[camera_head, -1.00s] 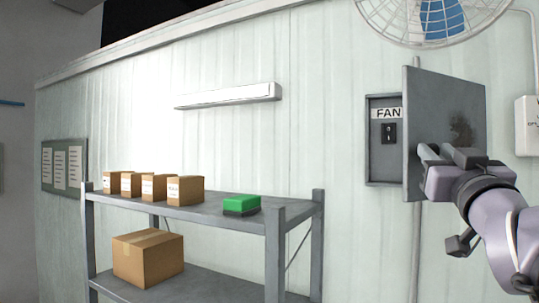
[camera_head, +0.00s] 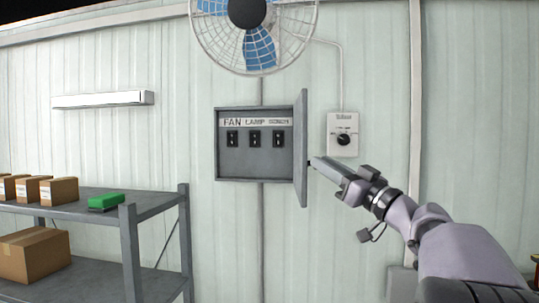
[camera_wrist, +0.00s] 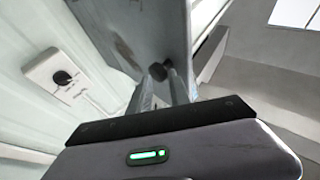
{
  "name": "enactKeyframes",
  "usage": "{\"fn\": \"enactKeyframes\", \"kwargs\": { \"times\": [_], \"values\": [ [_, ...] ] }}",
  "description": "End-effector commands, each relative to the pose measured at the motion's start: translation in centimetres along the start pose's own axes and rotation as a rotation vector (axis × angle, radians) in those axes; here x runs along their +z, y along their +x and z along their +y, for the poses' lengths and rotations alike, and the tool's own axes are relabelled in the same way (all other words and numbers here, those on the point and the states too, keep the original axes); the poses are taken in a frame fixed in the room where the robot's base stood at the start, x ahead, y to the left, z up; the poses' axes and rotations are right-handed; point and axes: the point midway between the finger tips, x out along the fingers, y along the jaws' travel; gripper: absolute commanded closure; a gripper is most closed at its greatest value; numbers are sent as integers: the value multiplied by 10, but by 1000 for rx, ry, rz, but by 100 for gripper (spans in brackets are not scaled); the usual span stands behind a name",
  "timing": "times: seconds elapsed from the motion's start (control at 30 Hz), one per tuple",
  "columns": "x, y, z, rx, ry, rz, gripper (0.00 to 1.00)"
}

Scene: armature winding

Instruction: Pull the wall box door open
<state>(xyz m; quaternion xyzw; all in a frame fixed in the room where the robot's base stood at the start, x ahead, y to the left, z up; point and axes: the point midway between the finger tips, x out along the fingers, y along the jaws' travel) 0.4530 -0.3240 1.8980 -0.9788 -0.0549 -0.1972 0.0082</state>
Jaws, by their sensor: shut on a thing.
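The grey wall box (camera_head: 255,165) is on the white panelled wall. Its door (camera_head: 301,150) stands wide open on the right, seen nearly edge-on, swung out from the wall. Inside are three black switches under labels reading FAN, LAMP and a third too small to read. My gripper (camera_head: 314,163) is on the outer side of the door. In the wrist view its fingers (camera_wrist: 162,88) are shut on a dark round knob (camera_wrist: 159,72) on the door's face (camera_wrist: 135,35).
A white box with a black dial (camera_head: 343,134) is on the wall just right of the door, close behind my gripper. A caged fan (camera_head: 254,30) hangs above.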

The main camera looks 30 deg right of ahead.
Motion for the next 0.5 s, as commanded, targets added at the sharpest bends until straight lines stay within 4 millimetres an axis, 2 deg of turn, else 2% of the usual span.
{"fn": "enactKeyframes", "kwargs": {
  "times": [0.03,0.2,0.5],
  "values": [
    [-8,1,7,-7,8,11,100],
    [-9,-3,16,-51,26,12,100],
    [-9,-5,20,-75,35,13,100]
  ]
}}
